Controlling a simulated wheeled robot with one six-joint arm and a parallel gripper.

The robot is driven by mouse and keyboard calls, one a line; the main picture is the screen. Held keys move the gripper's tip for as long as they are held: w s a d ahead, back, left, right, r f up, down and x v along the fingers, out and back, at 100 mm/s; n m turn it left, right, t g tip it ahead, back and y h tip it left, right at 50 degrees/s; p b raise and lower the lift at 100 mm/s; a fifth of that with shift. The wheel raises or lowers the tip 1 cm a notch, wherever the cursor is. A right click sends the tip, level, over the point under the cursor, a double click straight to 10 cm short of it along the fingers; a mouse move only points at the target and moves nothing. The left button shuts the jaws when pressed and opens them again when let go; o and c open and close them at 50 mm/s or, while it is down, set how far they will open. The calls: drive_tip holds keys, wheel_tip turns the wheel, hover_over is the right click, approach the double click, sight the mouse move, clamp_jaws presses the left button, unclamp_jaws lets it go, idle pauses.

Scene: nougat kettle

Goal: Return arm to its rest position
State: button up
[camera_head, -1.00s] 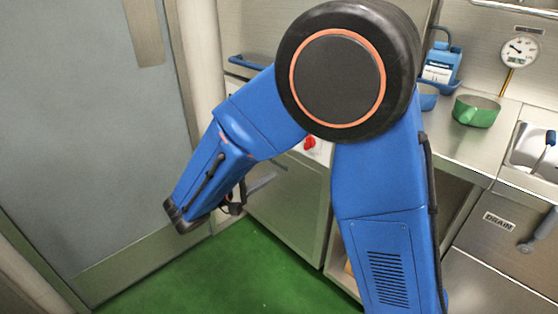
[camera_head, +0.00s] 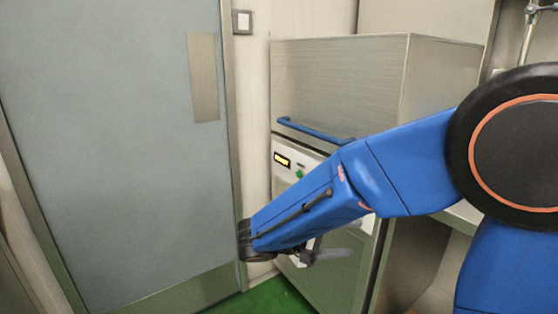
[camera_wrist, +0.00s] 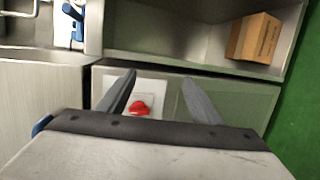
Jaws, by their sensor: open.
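My gripper (camera_wrist: 158,85) is open in the wrist view, its two grey fingers spread with nothing between them. Behind the fingers are a red knob (camera_wrist: 138,108) on a white panel and a grey-green cabinet front. In the head view my blue arm reaches in from the right and bends down to the left. There my gripper (camera_head: 335,253) shows only partly, below the forearm and in front of the steel machine's lower front.
A steel machine (camera_head: 335,80) with a blue handle (camera_head: 315,132) stands behind my arm. A grey door (camera_head: 110,150) is at left. Green floor (camera_head: 265,298) shows below. The wrist view shows a cardboard box (camera_wrist: 254,38) on a shelf.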

drive_tip(key=s+d+f+m+g+y, duration=0.3)
drive_tip(key=s+d+g+y, duration=0.35)
drive_tip(key=s+d, duration=0.75)
drive_tip(key=s+a+r+m+t+y, duration=0.2)
drive_tip(key=s+a+t+y, duration=0.1)
drive_tip(key=s+t+y, duration=0.3)
drive_tip(key=shift+s+a+y, duration=0.3)
drive_tip(key=shift+s+y, duration=0.35)
drive_tip(key=shift+s, duration=0.1)
